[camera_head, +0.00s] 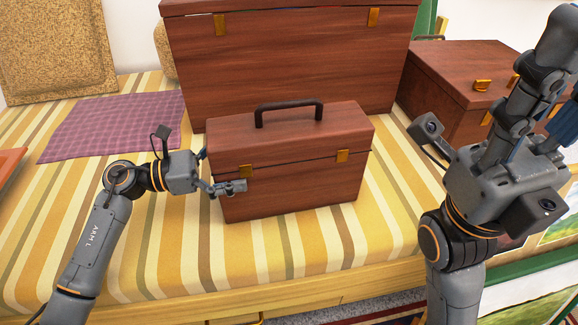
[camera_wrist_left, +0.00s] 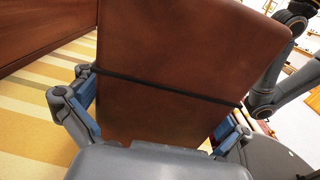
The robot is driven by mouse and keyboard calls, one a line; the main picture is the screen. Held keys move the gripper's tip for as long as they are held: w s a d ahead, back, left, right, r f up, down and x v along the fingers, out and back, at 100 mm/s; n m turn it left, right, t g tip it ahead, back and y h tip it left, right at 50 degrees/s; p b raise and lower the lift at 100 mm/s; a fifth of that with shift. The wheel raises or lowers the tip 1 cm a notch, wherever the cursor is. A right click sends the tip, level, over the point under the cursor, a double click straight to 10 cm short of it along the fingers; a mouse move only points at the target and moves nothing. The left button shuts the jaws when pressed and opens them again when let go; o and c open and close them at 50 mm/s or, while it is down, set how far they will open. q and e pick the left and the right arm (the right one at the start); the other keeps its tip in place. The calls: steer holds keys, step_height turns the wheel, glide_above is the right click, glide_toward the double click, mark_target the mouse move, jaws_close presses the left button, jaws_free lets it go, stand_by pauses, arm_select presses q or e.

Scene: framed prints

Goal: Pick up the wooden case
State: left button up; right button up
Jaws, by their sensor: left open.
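The wooden case (camera_head: 285,190) is a reddish-brown box with a dark handle (camera_head: 289,108) on top and two brass latches on its front. It stands upright on the striped cloth. My left gripper (camera_head: 222,172) is at the case's left end, one finger in front of it and the other towards its back. In the left wrist view the case's end (camera_wrist_left: 175,70) fills the space between the open fingers; whether they touch it is unclear. My right gripper (camera_head: 540,105) is raised at the right, apart from the case, and its fingertips are partly out of frame.
A larger wooden case (camera_head: 285,60) stands close behind, and another case (camera_head: 440,90) stands at the back right. A purple checked cloth (camera_head: 115,125) lies at the left. An orange item (camera_head: 10,162) sits at the left edge. Striped cloth in front of the case is clear.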

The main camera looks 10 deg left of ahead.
arm_select(q)
steer(key=c, duration=1.3)
steer(key=shift+r, duration=0.2)
steer(key=shift+c, duration=0.8)
steer(key=shift+r, duration=0.15)
